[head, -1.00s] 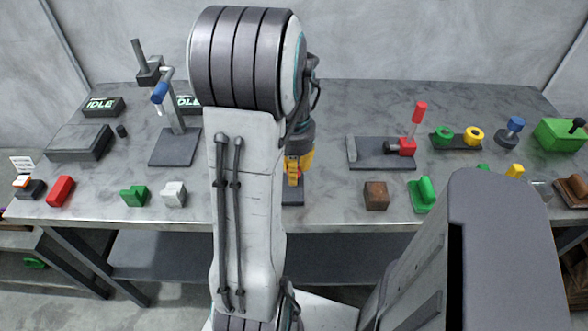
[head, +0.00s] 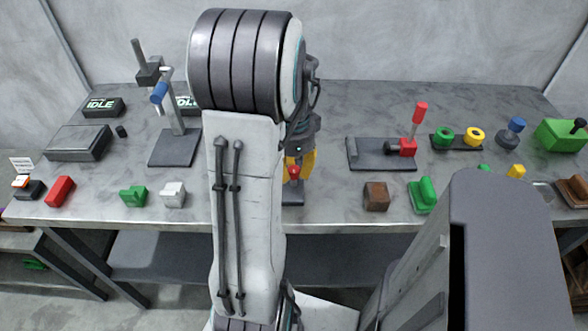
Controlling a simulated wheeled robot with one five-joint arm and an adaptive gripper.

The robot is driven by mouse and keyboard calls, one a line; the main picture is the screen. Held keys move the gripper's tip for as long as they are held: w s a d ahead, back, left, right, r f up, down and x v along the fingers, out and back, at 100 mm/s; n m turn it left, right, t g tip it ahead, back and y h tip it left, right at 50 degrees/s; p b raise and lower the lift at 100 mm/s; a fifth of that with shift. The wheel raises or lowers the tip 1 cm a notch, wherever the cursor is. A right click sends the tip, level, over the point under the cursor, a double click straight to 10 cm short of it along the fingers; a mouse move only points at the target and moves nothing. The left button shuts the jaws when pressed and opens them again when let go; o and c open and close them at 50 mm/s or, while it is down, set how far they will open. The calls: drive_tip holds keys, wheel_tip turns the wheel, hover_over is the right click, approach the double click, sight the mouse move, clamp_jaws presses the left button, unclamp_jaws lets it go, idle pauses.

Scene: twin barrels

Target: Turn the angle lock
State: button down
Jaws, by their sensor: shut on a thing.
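My gripper (head: 298,167), with yellow-orange fingers, points down at the bench just right of my arm. It is shut on a small red part (head: 293,172), which looks like the angle lock's knob or handle. Below it a dark base (head: 293,193) shows near the bench's front edge. My arm hides the left side of this fixture, so the lock's angle cannot be read.
On the bench (head: 330,205), a toggle clamp with a red handle (head: 420,113) stands to the right and a stand with a blue handle (head: 159,93) to the left. A brown block (head: 376,196) and a green piece (head: 424,194) lie near the front edge.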

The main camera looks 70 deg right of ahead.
drive_tip(key=shift+a+f+m, duration=0.1)
drive_tip(key=shift+a+m, duration=0.05)
drive_tip(key=shift+m, duration=0.35)
drive_tip(key=c, duration=0.9)
unclamp_jaws()
drive_tip(key=shift+w, duration=0.1)
drive_tip(key=shift+r, duration=0.2)
wheel_tip(320, 180, up, 12)
drive_tip(key=shift+f, duration=0.15)
idle(0.4)
